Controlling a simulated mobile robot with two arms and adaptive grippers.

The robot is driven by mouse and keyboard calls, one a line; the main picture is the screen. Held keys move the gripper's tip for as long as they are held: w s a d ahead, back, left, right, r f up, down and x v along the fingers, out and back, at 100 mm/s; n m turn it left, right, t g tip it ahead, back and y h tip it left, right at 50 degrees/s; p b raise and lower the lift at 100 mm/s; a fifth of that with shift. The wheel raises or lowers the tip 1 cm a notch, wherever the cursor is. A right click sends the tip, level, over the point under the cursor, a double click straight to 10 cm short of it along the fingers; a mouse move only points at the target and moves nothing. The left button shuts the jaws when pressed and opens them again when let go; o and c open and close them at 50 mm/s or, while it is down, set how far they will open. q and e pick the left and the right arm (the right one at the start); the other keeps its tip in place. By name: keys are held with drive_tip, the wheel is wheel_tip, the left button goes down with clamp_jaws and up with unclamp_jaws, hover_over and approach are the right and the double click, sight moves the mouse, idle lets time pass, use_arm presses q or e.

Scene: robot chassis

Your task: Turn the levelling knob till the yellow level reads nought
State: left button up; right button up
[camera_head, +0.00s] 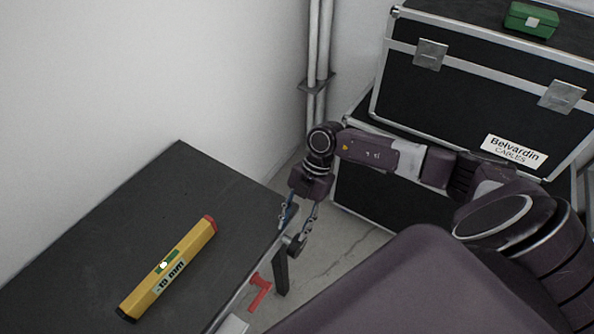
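The yellow level (172,268) lies at a slant on the dark table top. Its green vial window shows a pale bubble, and its label reads about -19 mm; the small digits are hard to make out. A dark round knob (297,244) shows at the table's right edge, beside the leg. My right gripper (294,232) points down over this edge, its fingers spread, with the tips close to the knob. Whether the fingers touch the knob is unclear. My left gripper is not in view.
The dark table (165,195) is otherwise bare. A red handle (259,291) is at its right side, below the edge. Black cases (470,95) with metal trim stand behind my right arm, a green box (531,20) on top. Pipes (317,60) run up the wall.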

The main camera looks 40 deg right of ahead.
sight(297, 243)
drive_tip(key=shift+s+d+f+h, duration=0.1)
drive_tip(key=shift+s+d+h, duration=0.05)
drive_tip(key=shift+d, duration=0.3)
drive_tip(key=shift+s+d+h, duration=0.1)
drive_tip(key=shift+d+h, duration=0.05)
drive_tip(key=shift+d, duration=0.3)
drive_tip(key=shift+s+d+f, duration=0.1)
drive_tip(key=shift+d+f, duration=0.1)
drive_tip(key=p+x, duration=0.1)
drive_tip(key=x, duration=0.6)
drive_tip(key=shift+s+f, duration=0.15)
drive_tip(key=shift+f, duration=0.05)
clamp_jaws()
